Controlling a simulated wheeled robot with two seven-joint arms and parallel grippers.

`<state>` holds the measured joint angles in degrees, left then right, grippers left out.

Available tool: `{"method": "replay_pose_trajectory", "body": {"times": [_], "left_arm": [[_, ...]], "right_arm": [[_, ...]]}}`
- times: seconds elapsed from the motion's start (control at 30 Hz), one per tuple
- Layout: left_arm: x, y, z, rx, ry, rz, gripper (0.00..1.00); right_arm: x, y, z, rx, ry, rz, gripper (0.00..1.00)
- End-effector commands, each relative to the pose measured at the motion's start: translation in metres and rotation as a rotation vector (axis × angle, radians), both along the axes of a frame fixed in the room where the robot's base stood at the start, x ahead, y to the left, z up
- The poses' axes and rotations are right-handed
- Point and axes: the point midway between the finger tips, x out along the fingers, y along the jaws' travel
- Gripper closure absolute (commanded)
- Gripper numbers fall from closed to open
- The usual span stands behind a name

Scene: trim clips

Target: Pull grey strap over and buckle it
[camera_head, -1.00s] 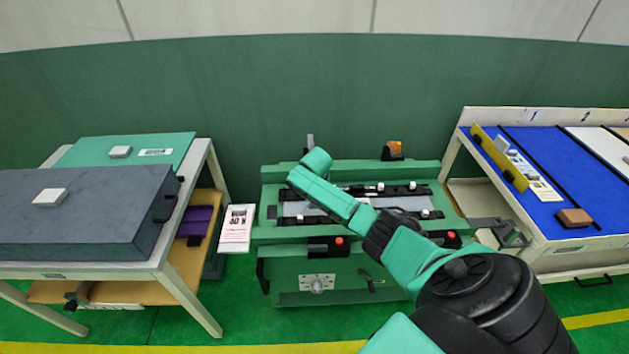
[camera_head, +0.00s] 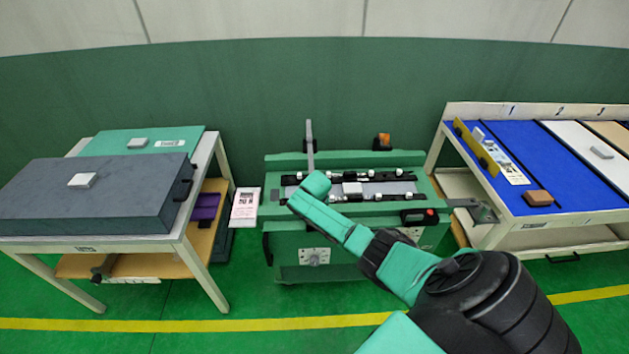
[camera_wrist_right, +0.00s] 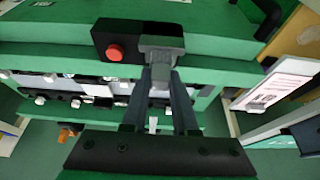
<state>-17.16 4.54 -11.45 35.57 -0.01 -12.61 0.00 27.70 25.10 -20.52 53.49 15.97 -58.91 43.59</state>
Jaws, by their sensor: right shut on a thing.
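A grey strap (camera_head: 310,143) stands upright at the back of the green bench (camera_head: 283,220), left of its middle, in the head view. My right gripper (camera_wrist_right: 160,76) is shut on a grey block-like piece (camera_wrist_right: 163,52) in the wrist view. This piece is against or close beside a black block (camera_wrist_right: 122,38) with a red button; I cannot tell if it is a strap end or a buckle part. In the head view my right arm hides the gripper tips and that spot. Another black block with a red button (camera_head: 430,212) shows at the bench's right front. My left gripper is not in view.
A grey panel (camera_head: 378,188) with black rails and a small white block (camera_head: 352,188) lies on the bench. A table with a dark slab (camera_head: 90,205) stands left, with a printed card (camera_head: 245,204) beside it. A blue-topped table (camera_head: 560,190) stands close on the right.

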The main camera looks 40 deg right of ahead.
Motion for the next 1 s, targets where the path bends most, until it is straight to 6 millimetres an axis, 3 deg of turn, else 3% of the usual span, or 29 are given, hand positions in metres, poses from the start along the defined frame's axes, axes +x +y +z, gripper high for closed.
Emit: {"method": "replay_pose_trajectory", "body": {"times": [0.13,0.17,0.2,0.23,0.67,1.0], "left_arm": [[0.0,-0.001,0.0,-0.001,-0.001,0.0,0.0],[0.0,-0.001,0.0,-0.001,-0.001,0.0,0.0],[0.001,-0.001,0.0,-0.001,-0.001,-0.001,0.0],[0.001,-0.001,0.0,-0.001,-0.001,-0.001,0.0],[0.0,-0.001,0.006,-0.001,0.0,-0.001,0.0],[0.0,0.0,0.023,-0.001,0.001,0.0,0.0]], "right_arm": [[-0.006,0.004,-0.008,0.01,0.02,-0.001,1.0],[-0.006,0.004,-0.008,0.011,0.021,-0.001,0.61],[-0.006,0.004,-0.007,0.01,0.02,0.0,0.46],[-0.005,0.004,-0.007,0.009,0.019,0.0,0.43],[-0.006,0.005,0.007,0.005,0.01,0.001,0.43],[-0.028,0.022,0.075,0.006,0.007,0.002,0.43]]}}
